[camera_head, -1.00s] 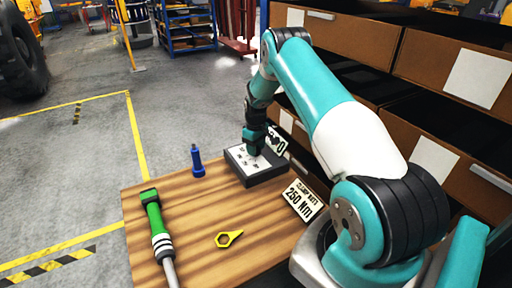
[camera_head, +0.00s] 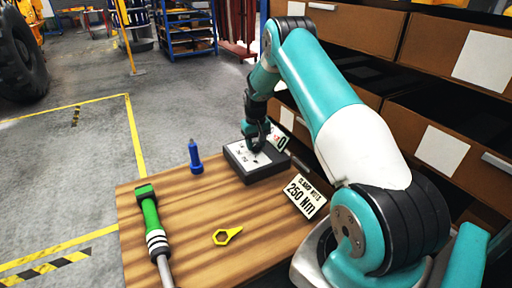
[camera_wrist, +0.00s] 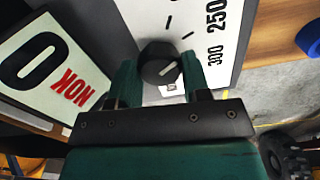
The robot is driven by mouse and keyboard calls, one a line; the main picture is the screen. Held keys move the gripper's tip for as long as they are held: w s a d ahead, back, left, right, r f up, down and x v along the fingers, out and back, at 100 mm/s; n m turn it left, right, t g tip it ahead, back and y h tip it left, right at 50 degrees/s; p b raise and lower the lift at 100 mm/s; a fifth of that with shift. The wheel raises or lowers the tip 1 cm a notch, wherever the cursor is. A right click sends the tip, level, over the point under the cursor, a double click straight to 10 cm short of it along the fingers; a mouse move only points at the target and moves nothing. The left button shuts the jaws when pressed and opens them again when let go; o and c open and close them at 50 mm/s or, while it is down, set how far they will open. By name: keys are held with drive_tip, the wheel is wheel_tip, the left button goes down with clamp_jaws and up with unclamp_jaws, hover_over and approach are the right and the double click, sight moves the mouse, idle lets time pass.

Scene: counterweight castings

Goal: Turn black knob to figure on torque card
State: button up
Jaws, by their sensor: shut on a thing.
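The black knob (camera_wrist: 160,62) sits on the white dial face (camera_wrist: 185,18) in the wrist view. A short pale line on it slants up to the right; I cannot tell which figure it meets. The figures 250 and 300 show right of the knob. My gripper (camera_wrist: 162,75) is shut on the knob, one finger on each side; it also shows over the dark tester box (camera_head: 264,176) in the head view. There the gripper hides the knob. The torque card (camera_head: 301,196) reads "CLAMP NUTS 250 Nm" and stands right of the box.
A card reading "0" and red "NOK" (camera_wrist: 42,62) stands beside the box. On the wooden table (camera_head: 190,222) are a blue tool (camera_head: 195,158), a green-handled wrench (camera_head: 152,222) and a yellow ring tool (camera_head: 227,236). Brown drawers (camera_head: 350,30) stand behind the arm.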

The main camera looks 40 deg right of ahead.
sight(256, 144)
drive_tip(key=shift+m+b, duration=0.5)
drive_tip(key=shift+m, duration=0.5)
drive_tip(key=o, duration=0.9)
drive_tip(key=shift+r, duration=0.1)
wheel_tip(256, 144, up, 17)
drive_tip(key=b, duration=0.4)
drive_tip(key=shift+r, duration=0.15)
